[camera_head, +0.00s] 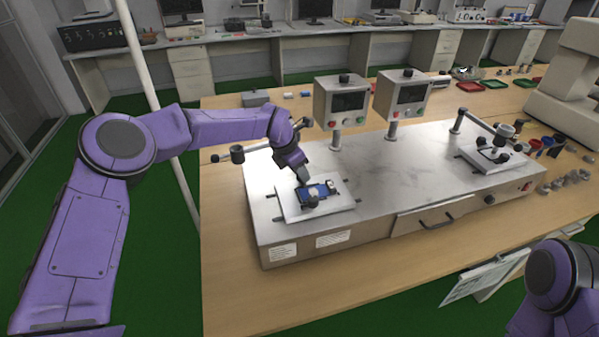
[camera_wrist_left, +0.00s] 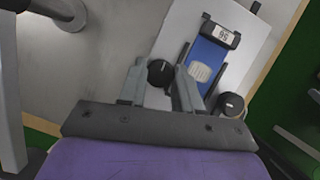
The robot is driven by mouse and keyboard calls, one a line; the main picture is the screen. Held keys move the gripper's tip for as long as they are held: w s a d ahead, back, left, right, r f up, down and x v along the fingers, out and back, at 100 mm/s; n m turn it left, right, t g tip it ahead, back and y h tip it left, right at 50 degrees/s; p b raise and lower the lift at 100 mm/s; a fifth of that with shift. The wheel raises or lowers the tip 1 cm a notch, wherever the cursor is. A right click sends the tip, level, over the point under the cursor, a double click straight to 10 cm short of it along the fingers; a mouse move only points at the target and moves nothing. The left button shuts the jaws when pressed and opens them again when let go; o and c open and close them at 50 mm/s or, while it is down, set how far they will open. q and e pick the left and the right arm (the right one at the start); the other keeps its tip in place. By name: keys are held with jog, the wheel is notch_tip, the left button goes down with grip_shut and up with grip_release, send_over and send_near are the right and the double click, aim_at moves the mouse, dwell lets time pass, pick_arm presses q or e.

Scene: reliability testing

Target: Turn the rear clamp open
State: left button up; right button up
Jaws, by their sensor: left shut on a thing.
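A blue device (camera_head: 322,190) with a small display lies on the white plate (camera_head: 288,207) at the left end of the metal test bench. In the left wrist view the device (camera_wrist_left: 207,58) sits between two black clamp knobs. My left gripper (camera_head: 304,180) reaches down at the device's rear side. In the left wrist view its two fingers (camera_wrist_left: 160,80) stand either side of the rear clamp's black knob (camera_wrist_left: 160,72) and are shut on it. The front clamp knob (camera_wrist_left: 231,104) is free; it also shows in the head view (camera_head: 312,199). The gripper hides the rear clamp in the head view. My right gripper is out of view.
The metal bench (camera_head: 365,185) carries two control boxes (camera_head: 340,103) on posts behind the plate. A lever arm (camera_head: 237,153) stands close to my left forearm. A second fixture plate (camera_head: 495,157) is at the right end. The middle of the bench top is clear.

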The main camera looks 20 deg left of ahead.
pick_arm(q)
jog(key=n+b, duration=0.2)
jog(key=n+t+y+b, duration=0.1)
jog(key=n+b, duration=0.1)
jog(key=b, duration=0.1)
jog(key=shift+d+f+n+y, duration=0.1)
jog(key=shift+f+n+y, duration=0.1)
jog(key=shift+n+y, duration=0.15)
jog(key=n+y+b, duration=0.1)
jog(key=n+b, duration=0.2)
jog(key=shift+d+r+n, duration=0.1)
jog(key=shift+n, duration=0.25)
jog(key=shift+n+y+b, duration=0.55)
jog(key=shift+n+b, duration=0.05)
jog(key=shift+n, duration=0.3)
jog(key=n+y, duration=0.1)
jog(key=n, duration=0.1)
jog(key=shift+d+r+n+b, duration=0.1)
jog(key=shift+d+n+b, duration=0.05)
jog(key=shift+n+b, duration=0.25)
jog(key=shift+n+g+y, duration=0.5)
jog(key=shift+n+y, duration=0.2)
jog(key=shift+n, duration=1.5)
jog(key=shift+r, duration=0.1)
jog(key=o, duration=1)
jog(key=shift+o, duration=0.2)
jog(key=shift+d, duration=0.1)
